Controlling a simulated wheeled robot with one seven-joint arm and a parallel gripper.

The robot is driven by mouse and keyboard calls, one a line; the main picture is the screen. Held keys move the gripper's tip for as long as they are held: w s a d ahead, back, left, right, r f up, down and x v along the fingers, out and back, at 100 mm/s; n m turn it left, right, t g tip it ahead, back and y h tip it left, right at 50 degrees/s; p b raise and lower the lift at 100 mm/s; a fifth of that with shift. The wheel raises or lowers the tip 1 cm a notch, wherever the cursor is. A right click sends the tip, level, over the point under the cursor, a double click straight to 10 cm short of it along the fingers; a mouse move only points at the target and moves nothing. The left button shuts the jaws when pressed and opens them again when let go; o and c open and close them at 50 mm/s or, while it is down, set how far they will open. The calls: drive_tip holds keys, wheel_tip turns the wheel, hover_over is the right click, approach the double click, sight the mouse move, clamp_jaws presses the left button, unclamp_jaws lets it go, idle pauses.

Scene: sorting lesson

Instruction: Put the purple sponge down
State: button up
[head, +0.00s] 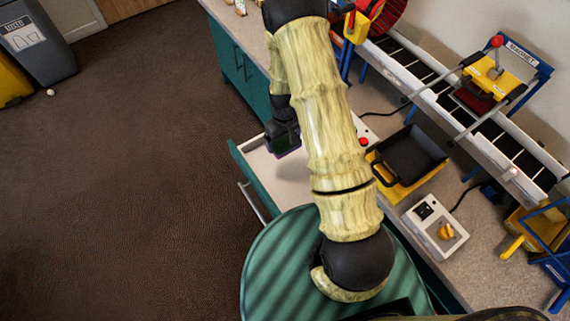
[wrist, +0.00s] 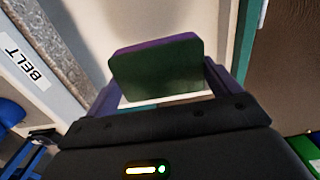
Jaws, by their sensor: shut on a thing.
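The purple sponge (wrist: 157,68) is between the fingers of my gripper (wrist: 160,84) in the wrist view. It shows a dark green face and a purple edge. My gripper (head: 283,136) is shut on it. In the head view only a dark part with a thin purple edge shows below my gripper. The sponge is over or in the open drawer (head: 262,172); its height above the drawer floor is hard to tell. My arm hides part of the drawer.
The counter holds a black tray on a yellow base (head: 408,160), a control box with a yellow knob (head: 435,226) and a conveyor (head: 440,85). Teal cabinets (head: 232,62) run below. Dark floor lies open at left, with a grey bin (head: 40,48) beyond.

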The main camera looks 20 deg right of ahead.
wheel_tip(320, 180, down, 6)
drive_tip(key=shift+w+r, duration=0.1)
drive_tip(key=shift+r, duration=0.1)
drive_tip(key=shift+d+f, duration=0.1)
drive_tip(key=shift+d, duration=0.05)
drive_tip(key=shift+a, duration=0.2)
drive_tip(key=shift+f, duration=0.25)
drive_tip(key=shift+d+f, duration=0.1)
drive_tip(key=shift+f, duration=1.7)
